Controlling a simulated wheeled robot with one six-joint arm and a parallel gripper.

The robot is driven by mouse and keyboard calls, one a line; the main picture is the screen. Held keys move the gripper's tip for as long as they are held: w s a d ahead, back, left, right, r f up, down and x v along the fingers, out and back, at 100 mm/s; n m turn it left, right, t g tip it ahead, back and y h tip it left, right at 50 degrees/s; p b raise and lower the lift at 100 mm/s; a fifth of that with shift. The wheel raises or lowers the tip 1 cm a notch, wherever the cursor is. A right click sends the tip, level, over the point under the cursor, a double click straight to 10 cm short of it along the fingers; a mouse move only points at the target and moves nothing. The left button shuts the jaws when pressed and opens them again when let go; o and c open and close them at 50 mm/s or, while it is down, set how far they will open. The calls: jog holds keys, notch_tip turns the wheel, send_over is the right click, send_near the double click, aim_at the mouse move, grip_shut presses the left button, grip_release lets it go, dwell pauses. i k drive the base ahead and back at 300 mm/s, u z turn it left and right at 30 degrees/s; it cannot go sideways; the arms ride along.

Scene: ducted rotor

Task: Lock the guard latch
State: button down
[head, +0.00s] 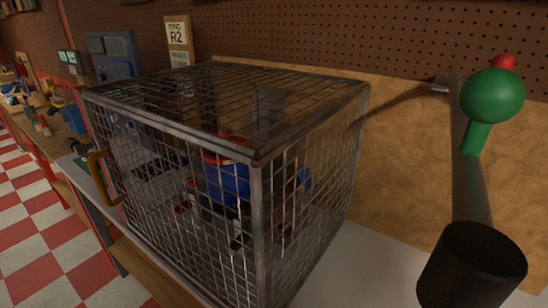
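The guard is a box-shaped wire-mesh cage (262,165) with a dark metal frame, standing on the bench in the middle of the head view. A yellow-brown handle (102,178) sits on its left front edge. The cage looks closed, but I cannot make out a latch or its state. Behind the mesh is a blue round part with a red rim (228,180), partly hidden by the wires. My gripper is not in view.
At the right, close to the camera, stand a grey post (468,185) with a black cylindrical end (472,268), a green ball knob (492,96) and a red ball (502,62). A grey control box (112,55) stands behind the cage. Pale bench top (365,265) is clear right of the cage.

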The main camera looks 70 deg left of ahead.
aim_at(80, 148)
jog(key=u, duration=0.05)
jog(key=k, duration=0.45)
jog(key=u, duration=3)
jog(key=k, duration=0.85)
jog(key=z, duration=1.05)
jog(key=i, duration=1)
jog(key=u, duration=1.35)
